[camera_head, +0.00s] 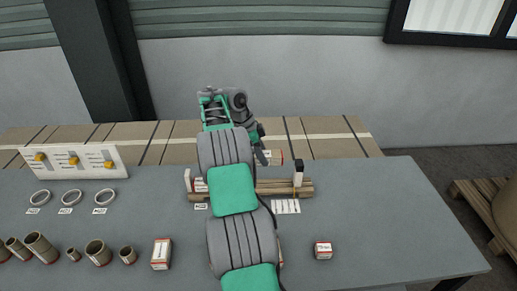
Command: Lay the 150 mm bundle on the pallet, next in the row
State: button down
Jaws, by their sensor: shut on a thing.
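A low wooden slatted piece (270,188), apparently the pallet, lies on the table, nearer than the gripper. A white-and-red pack (200,186) shows at its left end. My arm hides the pallet's middle. The held piece appears apart from the pallet.
A white black-topped post (298,172) stands at the pallet's right. Labelled boxes (162,253) (323,250), several brown tubes (41,247), rings (72,197) and a white panel (76,161) stand on the table (400,220). The table's right is mostly clear.

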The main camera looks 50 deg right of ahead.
notch_tip(320, 180, down, 7)
jog(key=b, duration=0.3)
jog(key=shift+r+b, duration=0.2)
jog(key=shift+b, duration=0.15)
jog(key=shift+f+b, duration=0.6)
jog(key=shift+a+f+b, duration=0.1)
jog(key=shift+f+b, duration=1.9)
jog(key=shift+f, duration=0.3)
jog(key=shift+f, duration=0.2)
jog(key=c, duration=0.7)
grip_release()
jog(key=shift+o, duration=0.2)
jog(key=shift+w+r, duration=0.1)
jog(key=p+v, duration=0.3)
jog(key=v, duration=0.4)
jog(key=shift+a+r, duration=0.15)
jog(key=shift+r, duration=0.1)
